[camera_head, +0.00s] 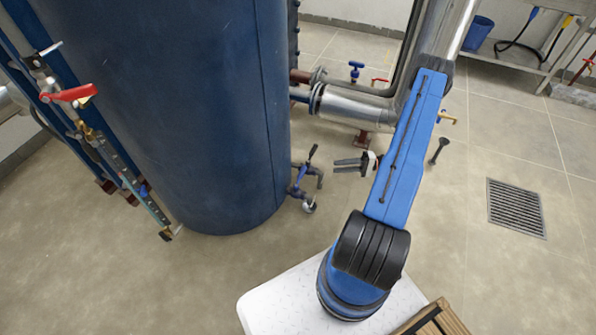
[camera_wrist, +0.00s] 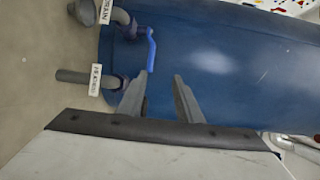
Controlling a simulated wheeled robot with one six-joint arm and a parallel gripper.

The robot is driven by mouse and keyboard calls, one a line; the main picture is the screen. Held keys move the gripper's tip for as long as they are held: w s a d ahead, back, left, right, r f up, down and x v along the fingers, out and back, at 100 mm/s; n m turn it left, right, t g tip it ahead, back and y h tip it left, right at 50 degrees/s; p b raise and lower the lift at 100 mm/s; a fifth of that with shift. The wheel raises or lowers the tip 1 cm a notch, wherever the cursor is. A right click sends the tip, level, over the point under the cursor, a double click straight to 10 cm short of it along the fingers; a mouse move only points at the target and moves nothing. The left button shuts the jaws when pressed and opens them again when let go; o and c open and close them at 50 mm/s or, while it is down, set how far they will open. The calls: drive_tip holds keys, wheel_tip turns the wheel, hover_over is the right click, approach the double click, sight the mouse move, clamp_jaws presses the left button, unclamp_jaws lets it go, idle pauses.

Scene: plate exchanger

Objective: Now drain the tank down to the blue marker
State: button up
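The large blue tank (camera_head: 190,90) stands upright at the left in the head view and fills much of the wrist view (camera_wrist: 230,60). A valve with a blue lever (camera_head: 299,181) sits low at its right side. In the wrist view a blue lever (camera_wrist: 151,48) is just ahead of my left fingertip, not between the fingers. A white tag reading DRAIN (camera_wrist: 104,11) hangs near the upper pipe. My gripper (camera_head: 337,166) is open and empty, pointing left towards the valve, apart from it. A sight gauge (camera_head: 120,168) with a small blue mark (camera_head: 143,190) runs down the left; its liquid level is unclear.
A second tagged pipe stub (camera_wrist: 76,77) lies below the first in the wrist view. A red-handled lever (camera_head: 70,93) tops the gauge. Silver pipework (camera_head: 355,107) runs behind my arm. A floor grate (camera_head: 516,208) lies right. Floor between tank and my base is clear.

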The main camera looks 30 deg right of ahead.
wheel_tip(320, 180, down, 3)
drive_tip(key=t, duration=0.1)
approach(303, 170)
drive_tip(key=shift+m, duration=0.3)
drive_tip(key=x, duration=1)
drive_tip(key=shift+f, duration=0.4)
drive_tip(key=shift+a, duration=0.1)
clamp_jaws()
